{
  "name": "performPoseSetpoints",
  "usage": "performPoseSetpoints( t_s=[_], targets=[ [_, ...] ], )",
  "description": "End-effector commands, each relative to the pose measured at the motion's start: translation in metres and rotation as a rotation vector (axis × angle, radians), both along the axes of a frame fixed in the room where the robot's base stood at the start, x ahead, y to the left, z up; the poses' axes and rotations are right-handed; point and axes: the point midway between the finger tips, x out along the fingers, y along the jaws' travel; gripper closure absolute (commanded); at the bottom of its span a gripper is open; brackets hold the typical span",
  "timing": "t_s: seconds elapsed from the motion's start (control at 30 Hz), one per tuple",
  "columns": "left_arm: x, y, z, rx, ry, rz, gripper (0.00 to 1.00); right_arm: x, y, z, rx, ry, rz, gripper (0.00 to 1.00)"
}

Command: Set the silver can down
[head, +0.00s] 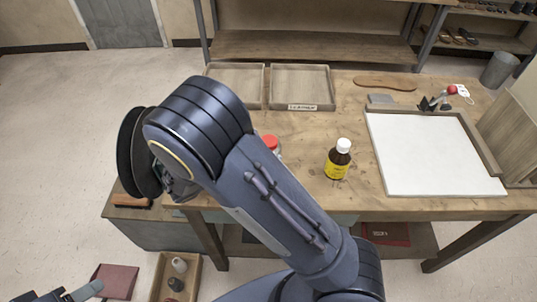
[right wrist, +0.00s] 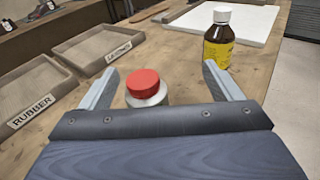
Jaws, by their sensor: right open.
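The silver can (right wrist: 147,92) with its red lid stands upright on the wooden workbench (right wrist: 118,45) in the right wrist view. In the head view its red lid (head: 271,142) peeks out beside my right arm, which hides most of the can. My right gripper (right wrist: 160,72) is open, with one finger on each side of the can and gaps visible between them. The base of the can is hidden by the gripper body. Part of my left gripper (head: 78,292) shows low at the left of the head view, too cut off to read.
A brown bottle (head: 339,160) with a yellow label stands to the right of the can. Trays labelled RUBBER (right wrist: 35,105) and LEATHER (right wrist: 115,58) lie at the left in the wrist view. A white board (head: 435,150) fills the bench's right. Free wood surrounds the bottle.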

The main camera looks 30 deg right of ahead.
Motion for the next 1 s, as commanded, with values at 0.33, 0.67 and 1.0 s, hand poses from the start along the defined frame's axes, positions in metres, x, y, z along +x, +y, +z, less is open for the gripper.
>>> performPoseSetpoints(
  t_s=[0.33,0.67,1.0],
  targets=[
    [0.000,0.000,-0.002,0.000,0.000,0.000,0.47,0.019,0.021,-0.012,-0.162,0.020,0.108,0.15],
    [0.000,0.000,-0.003,0.000,0.000,0.000,0.47,0.019,0.018,-0.077,-0.157,0.018,0.104,0.15],
    [0.000,0.000,0.001,0.000,0.000,0.000,0.47,0.025,-0.010,-0.074,-0.154,0.017,0.103,0.15]
  ],
)
